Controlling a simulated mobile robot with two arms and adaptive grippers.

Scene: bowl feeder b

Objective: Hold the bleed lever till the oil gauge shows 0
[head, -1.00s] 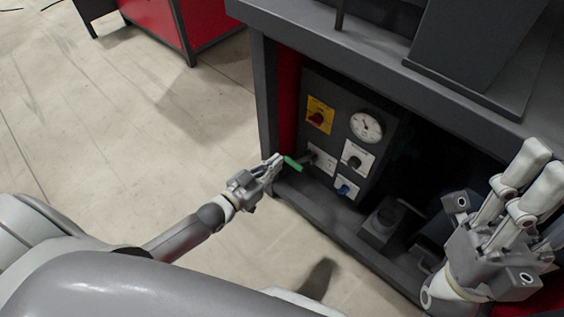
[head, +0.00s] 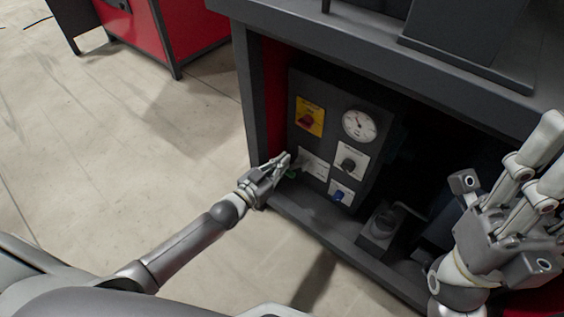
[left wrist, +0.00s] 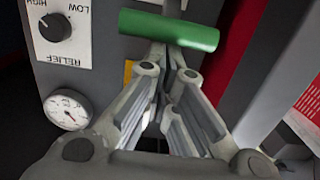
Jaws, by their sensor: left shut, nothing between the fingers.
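The bleed lever has a green handle that shows in the left wrist view (left wrist: 168,30), lying across my left gripper's fingertips. In the head view only a bit of the green lever (head: 291,174) shows below the fingers. My left gripper (head: 287,160) is shut with nothing between its fingers, up against or very near the lever; contact is unclear. The white round oil gauge (head: 359,124) is at the panel's upper right and also shows upside down in the left wrist view (left wrist: 68,109). Its reading is too small to tell. My right gripper (head: 535,165) is raised at the right, its opening unclear.
The dark panel carries a yellow plate with a red switch (head: 309,118), a black relief knob (head: 349,164) and a blue knob (head: 340,196). The cabinet's dark post (head: 252,110) stands left of the panel. The floor at left is clear up to a red cabinet (head: 180,30).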

